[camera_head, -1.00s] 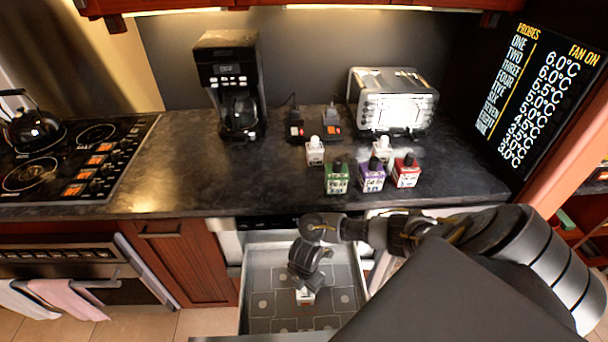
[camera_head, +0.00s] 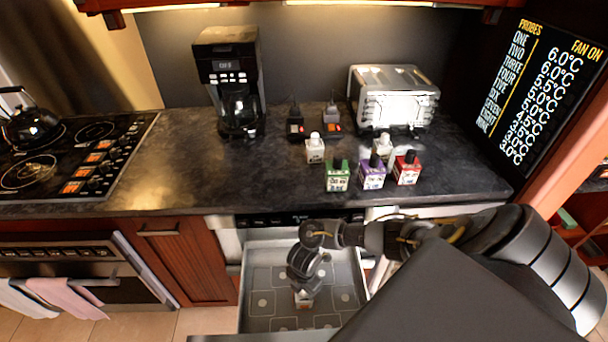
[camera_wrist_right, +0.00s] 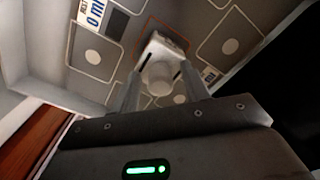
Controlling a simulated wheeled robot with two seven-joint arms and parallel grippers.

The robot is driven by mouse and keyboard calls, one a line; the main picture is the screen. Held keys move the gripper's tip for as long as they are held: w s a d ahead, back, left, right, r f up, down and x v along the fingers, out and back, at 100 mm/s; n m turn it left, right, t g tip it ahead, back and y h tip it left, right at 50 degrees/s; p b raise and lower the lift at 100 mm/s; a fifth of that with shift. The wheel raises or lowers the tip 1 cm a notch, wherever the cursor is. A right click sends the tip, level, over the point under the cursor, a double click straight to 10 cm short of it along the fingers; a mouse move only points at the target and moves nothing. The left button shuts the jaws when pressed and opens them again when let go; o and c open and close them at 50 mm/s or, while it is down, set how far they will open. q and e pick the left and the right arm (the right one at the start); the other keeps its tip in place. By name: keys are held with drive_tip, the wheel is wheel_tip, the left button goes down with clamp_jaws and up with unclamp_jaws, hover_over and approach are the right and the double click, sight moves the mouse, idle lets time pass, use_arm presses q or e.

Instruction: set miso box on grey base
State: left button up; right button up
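My right gripper (camera_head: 304,287) reaches down into the open drawer, with its fingers on both sides of a small white box with a white cap (camera_head: 303,301). The right wrist view shows this box (camera_wrist_right: 167,45) between the fingertips (camera_wrist_right: 160,75), which look closed on its sides. The box is low over the drawer floor; I cannot tell whether it touches it. Its label is not readable, so I cannot confirm that it is the miso box. The grey drawer floor (camera_head: 262,281) has several outlined squares with pale round dots. My left gripper is not in view.
On the counter (camera_head: 190,170) stand green (camera_head: 337,178), purple (camera_head: 372,176) and red (camera_head: 407,171) boxes and two white ones (camera_head: 315,152) (camera_head: 382,149). A coffee maker (camera_head: 228,75) and a toaster (camera_head: 395,98) stand behind. The drawer's left wall (camera_head: 246,285) is close to the gripper.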

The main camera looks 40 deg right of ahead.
wheel_tip(320, 180, up, 12)
drive_tip(key=p, duration=0.4)
drive_tip(key=shift+r, duration=0.2)
idle(0.5)
